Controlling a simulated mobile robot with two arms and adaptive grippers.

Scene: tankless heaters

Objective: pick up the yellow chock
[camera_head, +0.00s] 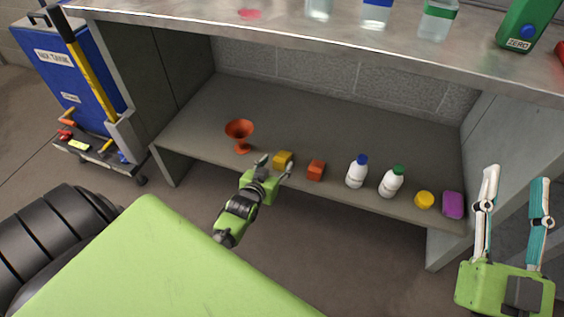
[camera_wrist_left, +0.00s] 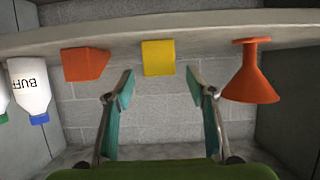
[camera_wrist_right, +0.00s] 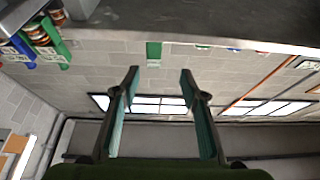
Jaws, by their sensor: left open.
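The yellow chock (camera_head: 283,159) sits on the lower shelf near its front edge, between an orange-red chock (camera_head: 316,170) and an orange funnel (camera_head: 239,134). My left gripper (camera_head: 276,167) is open and reaches toward the yellow chock from the front. In the left wrist view, which looks upside down, the yellow chock (camera_wrist_left: 158,58) lies straight ahead, centred beyond the spread fingers (camera_wrist_left: 160,80). I cannot tell whether a finger touches it; nothing appears gripped. My right gripper (camera_head: 515,182) is open and empty, raised at the right; its spread fingers also show in the right wrist view (camera_wrist_right: 160,78).
Along the shelf stand a blue-capped bottle (camera_head: 357,172), a green-capped bottle (camera_head: 391,182), a yellow round item (camera_head: 424,200) and a purple item (camera_head: 453,205). The steel countertop (camera_head: 300,32) overhangs the shelf. The shelf (camera_head: 330,120) behind the row is clear.

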